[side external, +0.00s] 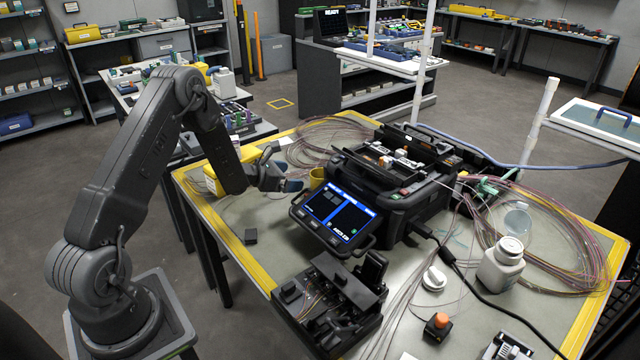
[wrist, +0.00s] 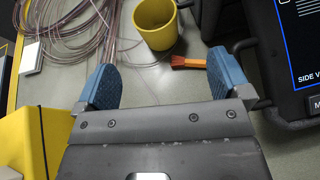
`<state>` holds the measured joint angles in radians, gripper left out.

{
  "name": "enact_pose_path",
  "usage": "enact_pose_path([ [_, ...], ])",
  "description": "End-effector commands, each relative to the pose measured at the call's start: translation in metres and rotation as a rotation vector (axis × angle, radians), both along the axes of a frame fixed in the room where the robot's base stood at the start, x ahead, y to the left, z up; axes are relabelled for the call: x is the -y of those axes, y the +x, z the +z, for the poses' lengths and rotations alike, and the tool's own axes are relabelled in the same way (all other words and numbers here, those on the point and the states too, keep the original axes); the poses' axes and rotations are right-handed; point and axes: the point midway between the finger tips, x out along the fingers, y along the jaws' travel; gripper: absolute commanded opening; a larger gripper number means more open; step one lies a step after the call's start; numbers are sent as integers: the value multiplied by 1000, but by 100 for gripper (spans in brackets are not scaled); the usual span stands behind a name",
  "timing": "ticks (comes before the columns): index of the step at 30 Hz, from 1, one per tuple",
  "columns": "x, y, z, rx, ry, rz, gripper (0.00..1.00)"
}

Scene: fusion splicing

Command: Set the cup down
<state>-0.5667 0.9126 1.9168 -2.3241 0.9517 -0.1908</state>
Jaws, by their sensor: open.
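A yellow cup (wrist: 156,24) stands upright on the table in the wrist view, beyond my fingertips and apart from them. In the side external view the yellow cup (side external: 317,178) shows partly behind the splicer's screen. My gripper (wrist: 160,85) is open, with its two blue fingers spread and nothing between them. In the side external view my gripper (side external: 290,185) is low over the table, left of the splicer.
The black fusion splicer (side external: 400,185) with its lit screen stands right of the cup. An orange-brown piece (wrist: 188,62) lies near the cup. Coiled fibres (wrist: 75,35) lie left of it. A yellow box (wrist: 30,140) is close to my gripper's left.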

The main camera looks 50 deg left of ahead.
Motion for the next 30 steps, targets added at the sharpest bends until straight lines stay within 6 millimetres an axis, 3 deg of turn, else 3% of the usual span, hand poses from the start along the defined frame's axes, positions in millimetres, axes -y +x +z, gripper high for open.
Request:
enact_pose_path([
  [3, 5, 23, -10, -1, 1, -6, 95],
  [9, 8, 51, -21, 0, 0, -4, 95],
  [30, 8, 106, -44, -1, 1, -4, 95],
])
